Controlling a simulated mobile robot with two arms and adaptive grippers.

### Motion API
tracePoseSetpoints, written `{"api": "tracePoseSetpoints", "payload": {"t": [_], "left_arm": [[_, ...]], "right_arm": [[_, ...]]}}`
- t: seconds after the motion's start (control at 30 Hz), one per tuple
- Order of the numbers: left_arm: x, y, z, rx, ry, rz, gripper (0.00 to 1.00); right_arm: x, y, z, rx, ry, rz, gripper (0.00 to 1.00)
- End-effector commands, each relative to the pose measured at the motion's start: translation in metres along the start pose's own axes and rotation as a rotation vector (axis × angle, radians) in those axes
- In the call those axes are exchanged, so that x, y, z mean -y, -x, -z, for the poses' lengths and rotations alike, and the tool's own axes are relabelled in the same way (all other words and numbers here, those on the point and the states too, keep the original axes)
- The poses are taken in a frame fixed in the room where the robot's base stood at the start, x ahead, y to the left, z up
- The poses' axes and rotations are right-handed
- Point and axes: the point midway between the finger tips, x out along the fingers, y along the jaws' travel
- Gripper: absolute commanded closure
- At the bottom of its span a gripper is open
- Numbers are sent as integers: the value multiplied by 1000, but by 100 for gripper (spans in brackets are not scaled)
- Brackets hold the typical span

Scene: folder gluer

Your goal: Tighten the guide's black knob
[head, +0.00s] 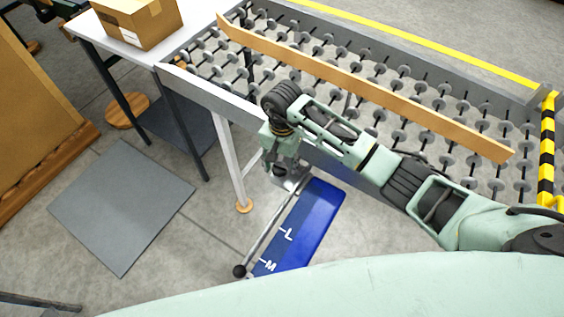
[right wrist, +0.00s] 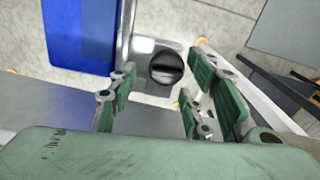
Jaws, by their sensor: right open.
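The guide's round black knob (right wrist: 166,67) shows in the right wrist view, with a raised bar across its face. It sits on a grey metal block (right wrist: 150,48) beside a blue panel (right wrist: 82,35). In the head view the blue panel (head: 308,222) carries white L and M marks, with a metal rod (head: 265,228) along its left edge. My right gripper (head: 283,170) is over the upper end of the rod and hides most of the block. In the right wrist view its green fingers (right wrist: 163,88) are open, one on each side of the knob, apart from it. My left gripper is out of view.
A roller conveyor (head: 400,75) with a long wooden bar (head: 360,85) lies behind my right arm. A white table (head: 115,45) with a cardboard box (head: 138,20) stands at the upper left. A black ball (head: 240,271) ends the rod. A grey mat (head: 122,205) lies on the floor.

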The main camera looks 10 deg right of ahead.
Motion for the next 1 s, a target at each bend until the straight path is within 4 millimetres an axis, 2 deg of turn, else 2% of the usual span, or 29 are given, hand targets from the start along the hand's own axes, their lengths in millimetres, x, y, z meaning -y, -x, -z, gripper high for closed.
{"api": "tracePoseSetpoints", "payload": {"t": [0.2, 0.5, 0.93, 1.0], "left_arm": [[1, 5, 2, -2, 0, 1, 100], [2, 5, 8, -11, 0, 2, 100], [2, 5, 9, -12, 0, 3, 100], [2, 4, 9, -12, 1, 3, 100]], "right_arm": [[0, -20, 0, 2, -2, 1, 55], [1, -23, 0, 1, -1, 3, 56], [0, -23, 0, 1, -2, -1, 94], [-1, -24, 0, 1, -3, -2, 95]]}}
